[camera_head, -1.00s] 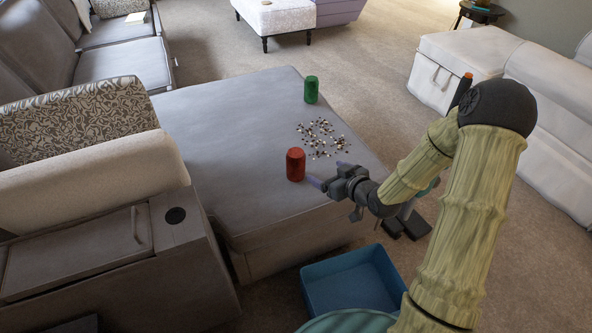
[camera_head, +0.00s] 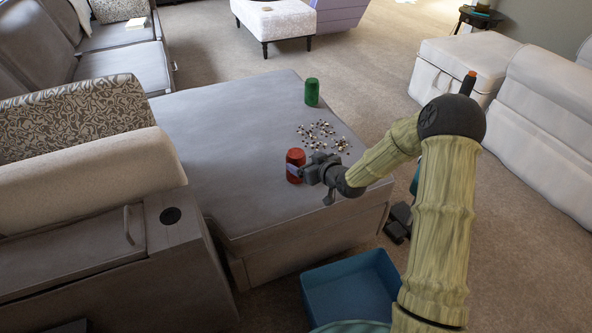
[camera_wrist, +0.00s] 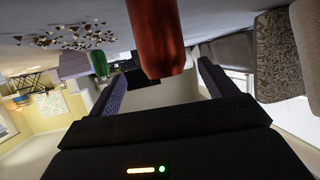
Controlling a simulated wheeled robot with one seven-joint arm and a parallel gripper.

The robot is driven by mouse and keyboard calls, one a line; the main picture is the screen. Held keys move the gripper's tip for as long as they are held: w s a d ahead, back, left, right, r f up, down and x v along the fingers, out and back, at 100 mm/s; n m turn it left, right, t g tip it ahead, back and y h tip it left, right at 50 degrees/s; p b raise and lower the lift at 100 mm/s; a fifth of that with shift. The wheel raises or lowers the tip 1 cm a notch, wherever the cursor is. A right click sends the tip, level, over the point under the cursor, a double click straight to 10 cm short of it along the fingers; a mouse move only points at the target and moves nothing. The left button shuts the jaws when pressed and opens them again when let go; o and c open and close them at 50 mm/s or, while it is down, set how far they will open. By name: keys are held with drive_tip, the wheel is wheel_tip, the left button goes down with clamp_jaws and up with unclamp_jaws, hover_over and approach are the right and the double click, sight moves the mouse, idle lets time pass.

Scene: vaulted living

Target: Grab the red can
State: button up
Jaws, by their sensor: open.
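The red can (camera_head: 295,158) stands upright on the grey ottoman (camera_head: 226,150), near its front right part. In the wrist view the red can (camera_wrist: 157,38) shows large, ahead of and between the two finger lines. The gripper is open and holds nothing. The can's far side is hidden.
A green can (camera_head: 312,92) stands farther back on the ottoman. Small scattered pieces (camera_head: 323,136) lie between the cans. A blue open bin (camera_head: 352,290) is on the floor in front. A grey sofa (camera_head: 90,245) borders the left.

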sight(296, 157)
drive_tip(key=shift+w+a, duration=0.1)
drive_tip(key=shift+w, duration=0.05)
drive_tip(key=b+x, duration=0.2)
drive_tip(key=x, duration=0.2)
drive_tip(key=shift+w+a+f, duration=0.15)
drive_tip(key=shift+w+a, duration=0.1)
drive_tip(key=shift+a, duration=0.1)
drive_tip(key=shift+w+a, duration=0.1)
drive_tip(key=shift+w, duration=0.05)
drive_tip(key=shift+a, duration=0.1)
drive_tip(key=c, duration=1)
